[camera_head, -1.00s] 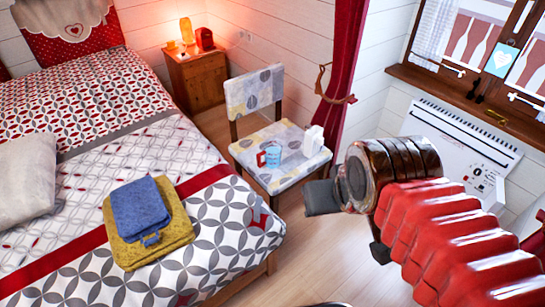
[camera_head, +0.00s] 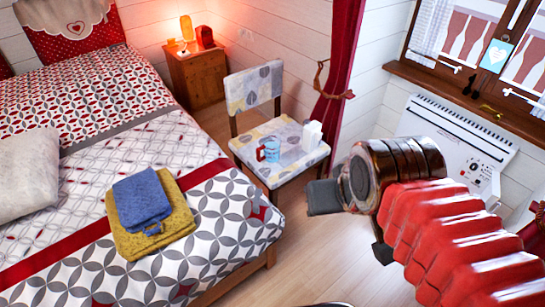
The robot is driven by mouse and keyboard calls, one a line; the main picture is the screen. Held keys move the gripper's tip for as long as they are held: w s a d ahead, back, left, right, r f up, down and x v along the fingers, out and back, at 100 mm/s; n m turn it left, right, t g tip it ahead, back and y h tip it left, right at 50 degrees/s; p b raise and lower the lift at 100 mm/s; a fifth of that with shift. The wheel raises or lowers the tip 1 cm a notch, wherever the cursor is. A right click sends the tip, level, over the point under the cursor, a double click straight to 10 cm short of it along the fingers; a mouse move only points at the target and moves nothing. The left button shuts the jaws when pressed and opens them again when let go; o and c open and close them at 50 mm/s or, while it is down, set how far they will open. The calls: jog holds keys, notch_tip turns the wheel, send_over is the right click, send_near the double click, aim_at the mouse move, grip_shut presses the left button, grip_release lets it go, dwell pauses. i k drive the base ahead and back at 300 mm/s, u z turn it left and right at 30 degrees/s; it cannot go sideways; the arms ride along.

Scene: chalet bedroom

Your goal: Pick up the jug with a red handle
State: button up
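A small light-blue jug with a red handle (camera_head: 270,150) stands on the seat of the chair (camera_head: 248,146). Its red handle is on the left side of the jug. My gripper (camera_head: 323,197) is at the end of my red-sleeved arm, to the right of and nearer than the chair. It is well apart from the jug. Only a dark grey block-like end of the gripper shows, so its finger opening cannot be made out.
A white box-like item (camera_head: 312,135) stands beside the jug on the seat. The bed (camera_head: 250,224) with folded blue and yellow towels (camera_head: 143,199) is at left. A nightstand (camera_head: 197,80), red curtain (camera_head: 340,70) and white heater (camera_head: 450,140) stand behind. Wooden floor is clear between bed and arm.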

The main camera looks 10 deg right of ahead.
aim_at(271, 142)
jog(key=k, duration=0.35)
jog(key=z, duration=1.25)
jog(key=i, duration=2.55)
